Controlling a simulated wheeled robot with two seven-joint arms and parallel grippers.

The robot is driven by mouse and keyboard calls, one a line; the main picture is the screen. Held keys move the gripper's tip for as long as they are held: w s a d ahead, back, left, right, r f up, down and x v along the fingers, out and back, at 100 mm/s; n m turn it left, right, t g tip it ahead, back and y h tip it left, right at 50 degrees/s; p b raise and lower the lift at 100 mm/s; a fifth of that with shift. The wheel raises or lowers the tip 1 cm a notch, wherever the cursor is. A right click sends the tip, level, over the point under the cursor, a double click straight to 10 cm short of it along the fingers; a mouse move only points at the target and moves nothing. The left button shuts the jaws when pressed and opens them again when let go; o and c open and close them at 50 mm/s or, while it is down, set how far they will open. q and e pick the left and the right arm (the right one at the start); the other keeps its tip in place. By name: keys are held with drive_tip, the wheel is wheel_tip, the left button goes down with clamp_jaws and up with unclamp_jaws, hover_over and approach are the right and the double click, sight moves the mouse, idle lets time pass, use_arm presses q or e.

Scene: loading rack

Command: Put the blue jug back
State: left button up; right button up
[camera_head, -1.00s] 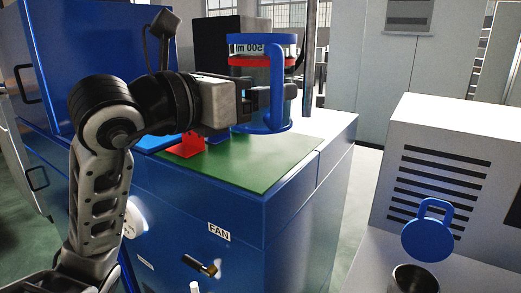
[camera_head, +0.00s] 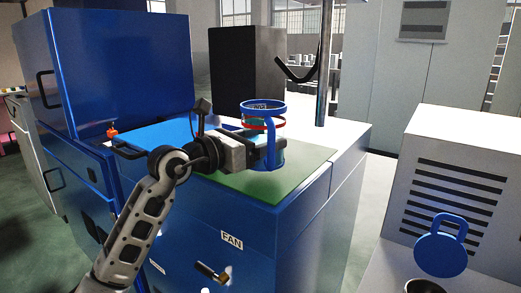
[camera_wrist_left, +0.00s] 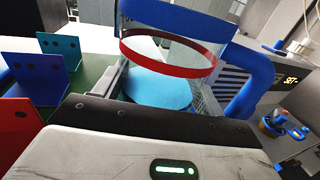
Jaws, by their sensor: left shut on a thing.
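The blue jug (camera_head: 262,106), with a clear body, blue rim and handle and a red ring, is upright over the green mat (camera_head: 310,160) on the blue cabinet. My left gripper (camera_head: 266,150) is shut on the jug from the left side, low on it. I cannot tell whether its base touches the mat. In the left wrist view the jug (camera_wrist_left: 170,50) fills the upper middle, with its blue handle (camera_wrist_left: 247,92) to the right and a light blue disc inside. My right gripper is not in view.
Red (camera_wrist_left: 15,122), blue (camera_wrist_left: 32,82) and teal (camera_wrist_left: 62,48) brackets stand left of the jug in the wrist view. A tall blue cabinet (camera_head: 120,60) rises behind left. A vented white box (camera_head: 455,180) and a blue handled disc (camera_head: 440,248) are at right. A pole (camera_head: 324,70) stands behind.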

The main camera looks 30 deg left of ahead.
use_arm(q)
wheel_tip(320, 180, down, 2)
drive_tip(key=shift+f, duration=0.1)
drive_tip(key=shift+d, duration=0.1)
drive_tip(key=shift+f, duration=0.1)
drive_tip(key=shift+f, duration=0.15)
drive_tip(key=o, duration=1.4)
drive_tip(key=shift+o, duration=0.2)
